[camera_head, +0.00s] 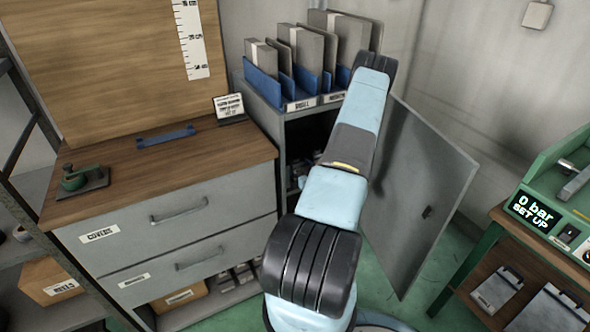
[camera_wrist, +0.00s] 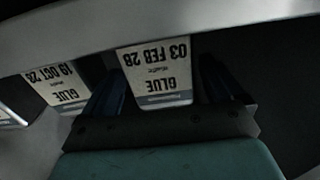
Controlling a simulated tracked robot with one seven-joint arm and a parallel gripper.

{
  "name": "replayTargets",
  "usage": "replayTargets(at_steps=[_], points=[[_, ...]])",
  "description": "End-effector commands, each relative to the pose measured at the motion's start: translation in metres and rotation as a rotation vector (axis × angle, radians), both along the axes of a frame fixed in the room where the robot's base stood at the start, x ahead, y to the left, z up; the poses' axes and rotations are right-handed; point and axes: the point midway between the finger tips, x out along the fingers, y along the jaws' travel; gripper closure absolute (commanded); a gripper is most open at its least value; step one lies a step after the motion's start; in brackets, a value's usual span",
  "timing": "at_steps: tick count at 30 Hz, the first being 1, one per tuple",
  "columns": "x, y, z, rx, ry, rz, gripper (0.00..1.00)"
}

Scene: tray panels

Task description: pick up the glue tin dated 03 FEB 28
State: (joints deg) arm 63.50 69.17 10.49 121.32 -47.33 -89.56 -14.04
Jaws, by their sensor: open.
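The glue tin dated 03 FEB 28 (camera_wrist: 158,75) shows upside down in the middle of the wrist view, its white label facing me. My gripper (camera_wrist: 162,70) is open, with one dark blue finger on each side of this tin. I cannot tell whether the fingers touch it. A second glue tin, dated 19 OCT 28 (camera_wrist: 62,88), stands to the left, outside the left finger. In the head view my arm reaches to the grey cabinet (camera_head: 284,150), and my gripper and the dated tin are hidden there.
Another pale label (camera_wrist: 10,117) is cut off at the wrist view's left edge. A light grey edge (camera_wrist: 140,32) crosses above the tins. The cabinet door (camera_head: 425,190) stands open right of my arm. A drawer unit (camera_head: 165,235) stands to the left, a green bench (camera_head: 480,245) to the right.

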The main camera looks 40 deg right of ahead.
Motion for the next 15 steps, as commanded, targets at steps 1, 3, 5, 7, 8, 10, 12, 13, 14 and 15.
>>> replayTargets(at_steps=[1,3,5,7,8,10,12,13,14,15], points=[[0.007,0.000,-0.001,-0.001,-0.002,0.002,0.06],[0.017,0.000,-0.002,-0.001,-0.002,0.002,0.06],[0.026,-0.003,-0.002,-0.002,-0.001,0.002,0.06],[0.033,-0.004,-0.002,-0.001,-0.002,0.002,0.06],[0.035,-0.004,-0.002,-0.001,-0.001,0.002,0.06],[0.037,-0.005,-0.002,-0.001,0.000,0.001,0.06],[0.037,-0.005,-0.002,-0.001,0.000,0.001,0.06],[0.037,-0.005,-0.002,-0.001,0.000,0.001,0.06],[0.037,-0.005,-0.002,-0.001,0.000,0.001,0.06],[0.037,-0.005,-0.002,-0.001,0.000,0.001,0.06]])
